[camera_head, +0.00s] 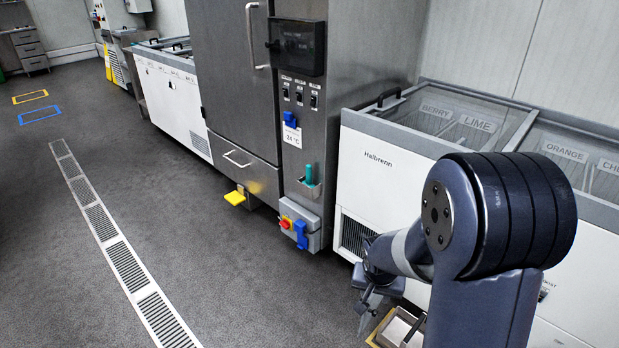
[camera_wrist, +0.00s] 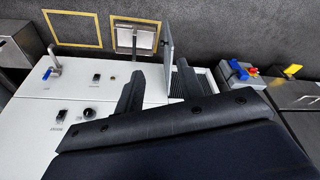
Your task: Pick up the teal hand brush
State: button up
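The teal hand brush (camera_head: 309,174) appears to be the upright teal piece standing in a small holder on the front of the steel cabinet, left of the white freezer. Only its upper part shows; the lower part is hidden in the holder. I cannot make it out in the wrist view. My gripper (camera_head: 368,300) hangs low in front of the freezer, to the right of and below the brush, well apart from it. In the wrist view my gripper (camera_wrist: 158,78) has its two fingers apart with nothing between them.
A box with a red knob and blue part (camera_head: 300,231) sits below the brush. A yellow pedal (camera_head: 234,198) sticks out at the cabinet's foot. The white freezer (camera_head: 385,170) stands right. A metal pan (camera_head: 400,329) lies on the floor near my arm. Open floor lies left.

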aim_at(308, 168)
jog(key=i+j+z, duration=0.1)
jog(key=i+j, duration=0.2)
jog(key=i+j+z, duration=0.15)
jog(key=i+j, duration=0.2)
jog(key=i+j+z, duration=0.1)
jog(key=i+j, duration=0.2)
jog(key=i+j+z, duration=0.15)
jog(key=i+j, duration=0.15)
jog(key=j, duration=0.15)
jog(key=i+j+z, duration=0.1)
jog(key=i+j, duration=0.15)
jog(key=j, duration=0.15)
jog(key=i+j+z, duration=0.1)
jog(key=i+j, duration=0.15)
jog(key=j, duration=0.2)
jog(key=i+j+z, duration=0.15)
jog(key=j, duration=0.3)
jog(key=i, duration=0.1)
